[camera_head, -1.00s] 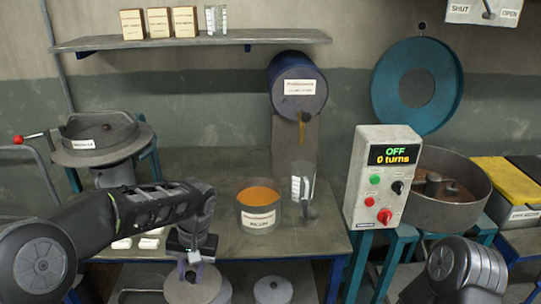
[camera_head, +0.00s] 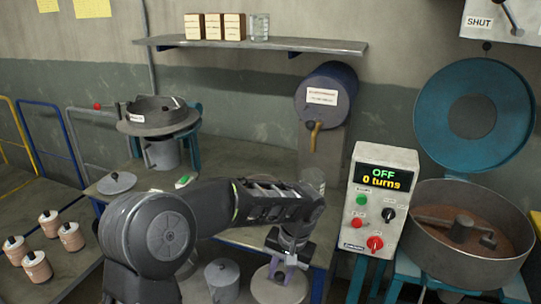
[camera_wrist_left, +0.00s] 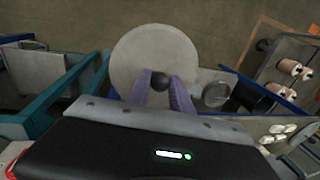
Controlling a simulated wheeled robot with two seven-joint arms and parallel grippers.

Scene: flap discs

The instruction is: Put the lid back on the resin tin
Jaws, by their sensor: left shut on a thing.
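My left gripper (camera_head: 287,268) is shut on the dark knob of a round, pale grey lid (camera_head: 270,292), held in front of the workbench. In the left wrist view the lid (camera_wrist_left: 137,56) shows as a wide flat disc, with its knob (camera_wrist_left: 159,80) between my purple fingertips (camera_wrist_left: 160,85). The resin tin is not seen now; my left arm covers much of the bench where the orange-filled tin showed earlier. My right gripper is not in view.
A lidded grey pot (camera_head: 222,280) stands low, left of the held lid. A smaller grey lid (camera_head: 117,182) lies on the bench's left. The control box (camera_head: 382,195) and mixing pan (camera_head: 465,258) stand right.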

